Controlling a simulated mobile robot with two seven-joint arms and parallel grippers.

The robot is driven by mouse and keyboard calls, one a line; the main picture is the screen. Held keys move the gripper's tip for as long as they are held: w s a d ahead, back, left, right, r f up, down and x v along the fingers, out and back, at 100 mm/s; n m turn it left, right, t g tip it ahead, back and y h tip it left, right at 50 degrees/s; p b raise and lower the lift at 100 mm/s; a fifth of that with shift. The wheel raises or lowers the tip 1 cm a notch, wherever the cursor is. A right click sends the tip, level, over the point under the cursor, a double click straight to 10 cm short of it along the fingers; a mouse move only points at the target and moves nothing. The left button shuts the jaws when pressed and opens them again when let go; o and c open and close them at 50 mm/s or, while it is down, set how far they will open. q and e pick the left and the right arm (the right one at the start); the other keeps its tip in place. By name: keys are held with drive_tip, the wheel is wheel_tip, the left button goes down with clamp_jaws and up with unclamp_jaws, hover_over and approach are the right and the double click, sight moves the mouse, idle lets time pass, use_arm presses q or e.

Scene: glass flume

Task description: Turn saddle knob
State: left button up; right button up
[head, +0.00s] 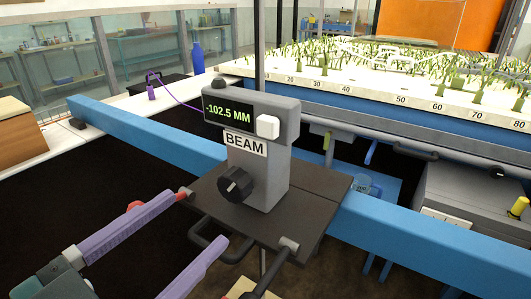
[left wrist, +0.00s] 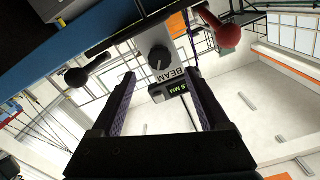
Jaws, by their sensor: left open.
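The saddle knob (head: 236,185) is black and ridged, on the front of the grey BEAM unit (head: 265,170), whose display reads -102.5 MM. The unit stands on a dark saddle plate (head: 318,203) across the blue beam. My left gripper (head: 198,220) is open and empty, with its purple fingers short of the knob and below it in the head view. In the left wrist view, the knob (left wrist: 159,57) shows ahead, between and beyond the fingertips, with a gap left. My right gripper is not in view.
The blue beam (head: 420,234) runs across the view. A dark looped handle (head: 207,236) sticks out below the plate, close to the left fingers. A red ball (left wrist: 230,38) shows near the right finger in the left wrist view. A planted flume bed (head: 400,88) lies behind.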

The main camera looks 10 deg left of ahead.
sight(229, 190)
use_arm(q)
drive_tip(key=x, duration=0.6)
drive_tip(key=shift+w+d, duration=0.1)
drive_tip(key=shift+w, duration=0.15)
clamp_jaws()
idle(0.3)
